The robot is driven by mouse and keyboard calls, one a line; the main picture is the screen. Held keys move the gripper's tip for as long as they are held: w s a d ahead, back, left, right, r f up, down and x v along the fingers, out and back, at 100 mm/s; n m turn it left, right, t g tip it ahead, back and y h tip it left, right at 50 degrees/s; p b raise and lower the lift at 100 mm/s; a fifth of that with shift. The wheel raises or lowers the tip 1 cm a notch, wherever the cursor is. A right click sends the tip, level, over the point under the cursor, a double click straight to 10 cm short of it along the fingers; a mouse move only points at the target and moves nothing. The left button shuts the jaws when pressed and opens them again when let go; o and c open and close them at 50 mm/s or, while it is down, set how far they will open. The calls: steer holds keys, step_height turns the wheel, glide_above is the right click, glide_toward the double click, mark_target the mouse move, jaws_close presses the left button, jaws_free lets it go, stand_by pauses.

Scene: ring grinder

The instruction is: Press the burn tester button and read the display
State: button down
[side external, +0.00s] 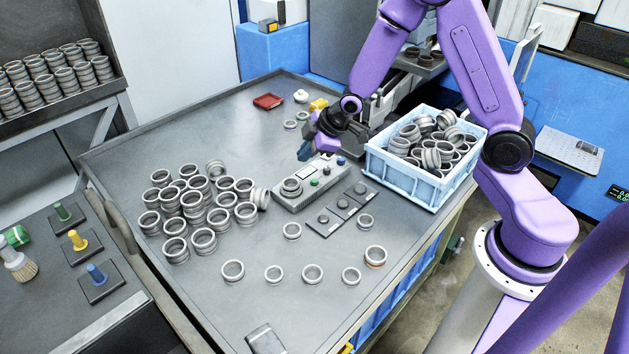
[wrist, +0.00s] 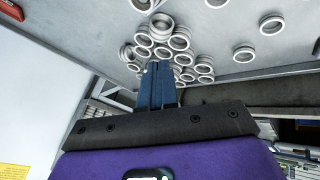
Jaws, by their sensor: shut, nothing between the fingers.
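The burn tester (side external: 322,188) looks to be the long grey box on the metal table. A ring (side external: 291,187) sits on its left end. A green button (side external: 314,183) is on its top, and a small pale panel beside it is too small to read. A blue knob (side external: 341,160) is near its right end. My gripper (side external: 304,153) is above and behind the box, apart from it, its dark blue fingers shut and empty. In the wrist view the shut fingers (wrist: 158,66) point toward the loose rings; the tester does not show there.
A blue crate (side external: 412,184) full of rings stands right of the tester. Many loose rings (side external: 196,198) lie to the left, with several more in front. A flat dark plate (side external: 343,208) lies against the tester's front. A red tray (side external: 267,101) is at the back.

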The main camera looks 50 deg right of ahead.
mark_target(317, 182)
steer(key=w+d+f+t, duration=0.2)
steer(key=w+d+f, duration=0.4)
steer(key=d, duration=0.4)
steer(key=shift+d+f+t, duration=0.2)
steer(key=shift+f+t, duration=0.15)
steer(key=shift+t, duration=0.05)
steer(key=shift+f, duration=0.15)
steer(key=shift+f, duration=4.25)
steer(key=shift+f, duration=0.2)
steer(key=shift+f, duration=0.25)
